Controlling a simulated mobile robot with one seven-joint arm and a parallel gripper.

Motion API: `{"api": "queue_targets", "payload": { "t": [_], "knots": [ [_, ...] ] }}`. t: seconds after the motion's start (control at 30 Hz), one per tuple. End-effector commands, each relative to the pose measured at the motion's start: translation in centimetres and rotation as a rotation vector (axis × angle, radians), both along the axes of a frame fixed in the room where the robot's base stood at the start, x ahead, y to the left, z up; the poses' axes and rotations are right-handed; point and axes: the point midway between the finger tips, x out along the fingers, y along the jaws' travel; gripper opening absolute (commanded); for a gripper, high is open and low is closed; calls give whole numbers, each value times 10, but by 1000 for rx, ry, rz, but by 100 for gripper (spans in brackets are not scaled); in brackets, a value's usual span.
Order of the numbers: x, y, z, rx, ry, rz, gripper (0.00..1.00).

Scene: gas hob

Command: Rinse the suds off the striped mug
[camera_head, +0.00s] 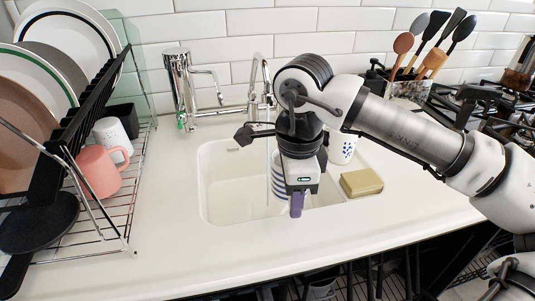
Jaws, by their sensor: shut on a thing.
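The white mug with blue stripes (279,190) is inside the white sink (225,195), partly hidden behind my gripper (297,204). My gripper reaches down over the sink from the right and is shut on the mug. The chrome faucet (257,88) stands behind the sink. A thin pale vertical line, which looks like running water, drops from the faucet beside the mug's left side. I cannot tell whether suds are on the mug, since it is small and mostly covered.
A dish rack (110,215) with plates, a pink mug (101,170) and a white mug (113,138) fills the left. The front counter is clear.

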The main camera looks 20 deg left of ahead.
Motion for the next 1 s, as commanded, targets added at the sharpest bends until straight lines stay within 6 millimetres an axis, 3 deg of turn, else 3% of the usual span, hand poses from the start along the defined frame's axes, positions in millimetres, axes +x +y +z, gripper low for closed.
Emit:
{"api": "queue_targets", "payload": {
  "t": [0.4, 1.0],
  "knots": [
    [-23, -21, 27, 2, -1, -1, 0],
    [-26, -23, 28, 0, -1, 0, 0]
  ]
}}
